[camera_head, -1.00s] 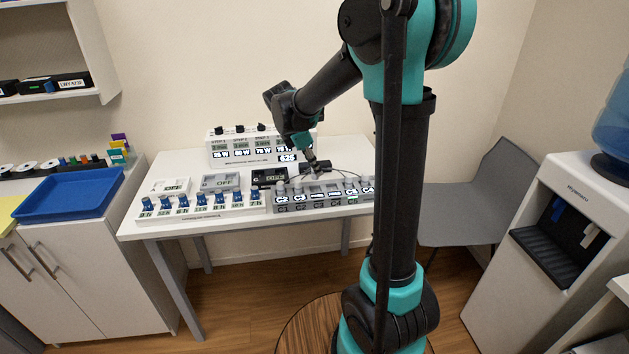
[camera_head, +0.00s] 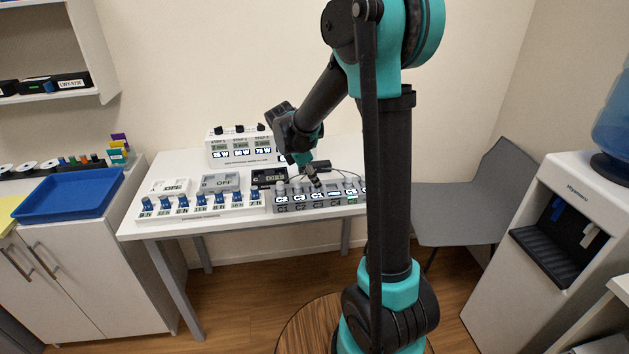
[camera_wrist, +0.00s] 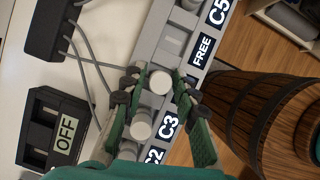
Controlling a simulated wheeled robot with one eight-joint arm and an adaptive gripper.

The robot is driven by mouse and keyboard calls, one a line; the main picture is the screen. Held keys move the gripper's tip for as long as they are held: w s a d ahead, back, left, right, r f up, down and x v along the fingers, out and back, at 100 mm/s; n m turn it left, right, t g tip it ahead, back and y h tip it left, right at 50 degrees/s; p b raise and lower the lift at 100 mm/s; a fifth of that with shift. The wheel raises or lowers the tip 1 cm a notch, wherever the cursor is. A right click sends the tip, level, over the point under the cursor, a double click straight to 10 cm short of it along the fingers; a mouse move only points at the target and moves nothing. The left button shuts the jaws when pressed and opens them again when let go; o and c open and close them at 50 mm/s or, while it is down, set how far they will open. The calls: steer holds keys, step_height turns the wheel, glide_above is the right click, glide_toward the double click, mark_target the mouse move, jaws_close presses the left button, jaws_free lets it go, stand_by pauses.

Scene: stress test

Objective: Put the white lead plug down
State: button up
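A whitish round plug (camera_wrist: 160,82) stands between my fingertips in the wrist view. It is over the grey socket rack (camera_head: 318,202), at the place between C3 and FREE. My gripper (camera_head: 314,183) points down at the rack in the head view. Its green fingers (camera_wrist: 160,76) flank the plug closely in the wrist view; whether they press on it is unclear. A second whitish plug (camera_wrist: 141,125) stands beside the C3 label. The place by the FREE label (camera_wrist: 202,51) looks empty.
A black box (camera_wrist: 54,28) with grey cables lies behind the rack. A black display reading OFF (camera_wrist: 66,133) is nearby. A white panel with several blue knobs (camera_head: 200,205) stands left of the rack. A blue tray (camera_head: 70,213) is on the left cabinet.

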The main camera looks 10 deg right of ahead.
steer(key=shift+o, duration=0.7)
steer(key=shift+r, duration=0.15)
steer(key=w+v, duration=0.1)
steer(key=v, duration=1.1)
steer(key=s+d+f+m+t+y, duration=0.1)
steer(key=s+d+f+m, duration=0.3)
steer(key=s+f+m, duration=0.4)
steer(key=s+d+f+m+t+y, duration=0.2)
steer(key=s+f+m, duration=0.6)
steer(key=s+m, duration=0.4)
steer(key=s+d+y, duration=0.1)
steer(key=s+d, duration=0.1)
steer(key=shift+d, duration=0.35)
